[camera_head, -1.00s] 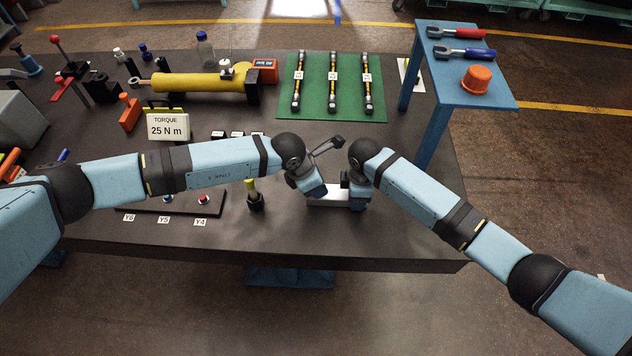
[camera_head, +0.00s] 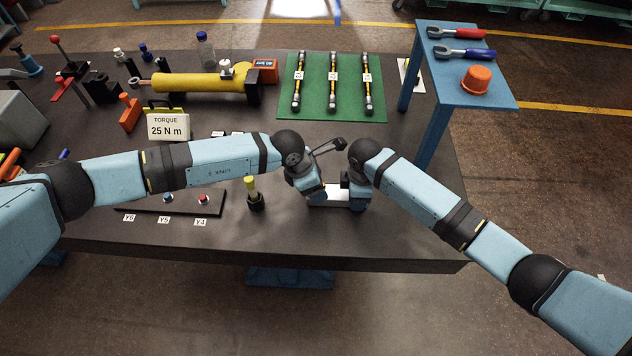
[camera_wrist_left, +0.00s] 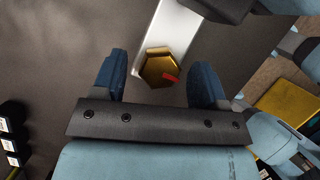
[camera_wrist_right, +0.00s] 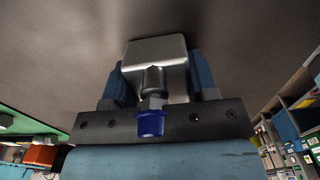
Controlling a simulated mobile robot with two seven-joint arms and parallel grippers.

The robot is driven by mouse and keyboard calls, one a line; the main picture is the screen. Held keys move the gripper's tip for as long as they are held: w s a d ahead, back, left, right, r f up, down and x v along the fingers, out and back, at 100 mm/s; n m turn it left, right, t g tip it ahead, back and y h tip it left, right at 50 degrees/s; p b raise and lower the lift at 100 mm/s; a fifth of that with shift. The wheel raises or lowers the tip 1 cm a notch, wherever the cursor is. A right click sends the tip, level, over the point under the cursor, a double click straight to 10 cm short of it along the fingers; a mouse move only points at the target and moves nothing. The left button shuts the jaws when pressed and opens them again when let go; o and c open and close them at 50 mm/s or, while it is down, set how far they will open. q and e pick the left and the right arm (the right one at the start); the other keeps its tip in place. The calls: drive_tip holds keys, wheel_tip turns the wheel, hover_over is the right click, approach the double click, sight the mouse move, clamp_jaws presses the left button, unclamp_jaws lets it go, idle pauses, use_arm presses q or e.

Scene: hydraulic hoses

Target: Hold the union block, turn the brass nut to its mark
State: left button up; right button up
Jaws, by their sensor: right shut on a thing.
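The union block (camera_head: 327,196) is a pale metal block low on the front of the dark bench, under both my grippers. In the right wrist view the block (camera_wrist_right: 155,52) sits between the fingers of my right gripper (camera_wrist_right: 160,80), which is shut on it. A metal fitting with a blue cap (camera_wrist_right: 151,122) sticks out of it. In the left wrist view the hexagonal brass nut (camera_wrist_left: 157,66) with a red mark (camera_wrist_left: 171,77) sits on the block's end. My left gripper (camera_wrist_left: 165,80) is open, with its blue fingers on either side of the nut and apart from it.
A yellow-topped dark tool (camera_head: 254,195) stands left of the block. A torque sign reading 25 N m (camera_head: 168,125) stands farther back. A green mat (camera_head: 315,108) with hoses lies behind. A blue side table (camera_head: 500,85) holds wrenches and an orange cap.

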use_arm(q)
drive_tip(key=v, duration=1.2)
drive_tip(key=shift+a, duration=0.1)
use_arm(e)
drive_tip(key=o, duration=1.2)
drive_tip(key=shift+c, duration=0.2)
